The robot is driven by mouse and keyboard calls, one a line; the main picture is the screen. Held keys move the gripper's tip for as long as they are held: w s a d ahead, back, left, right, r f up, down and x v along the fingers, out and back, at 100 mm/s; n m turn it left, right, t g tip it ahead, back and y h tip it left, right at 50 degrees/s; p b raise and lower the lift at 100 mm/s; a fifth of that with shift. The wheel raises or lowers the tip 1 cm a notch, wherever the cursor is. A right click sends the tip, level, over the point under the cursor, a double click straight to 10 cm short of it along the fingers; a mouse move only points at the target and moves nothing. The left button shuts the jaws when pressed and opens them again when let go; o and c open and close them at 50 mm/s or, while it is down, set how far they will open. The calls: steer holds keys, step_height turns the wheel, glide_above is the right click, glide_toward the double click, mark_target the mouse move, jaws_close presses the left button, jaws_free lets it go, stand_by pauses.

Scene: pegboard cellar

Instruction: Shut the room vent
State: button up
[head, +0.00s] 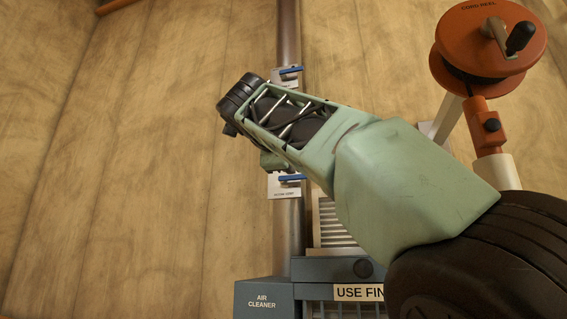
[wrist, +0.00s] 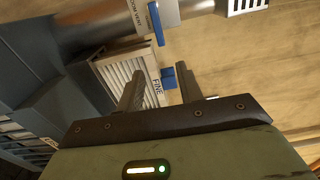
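In the head view a vertical metal pipe (head: 289,232) carries a lower blue lever (head: 292,178), set across the pipe, with a small label plate (head: 284,194) below it. In the wrist view a blue lever (wrist: 156,24) also lies across the pipe (wrist: 185,10), beside lettering that seems to read "ROOM VENT". My gripper (wrist: 161,92) is open and empty, its two fingers apart. A small blue part (wrist: 168,78) and a "FINE" label show beyond the gap between them. The lever at the top is apart from the fingers. My arm hides the fingers in the head view.
A second blue lever (head: 290,69) sits higher on the pipe. The blue-grey air cleaner (head: 262,298) stands below, with a louvred panel (head: 338,222) beside the pipe. An orange cord reel (head: 488,38) is at upper right. The wooden wall at left is bare.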

steer(key=shift+b+v, duration=0.35)
steer(key=shift+v, duration=1.5)
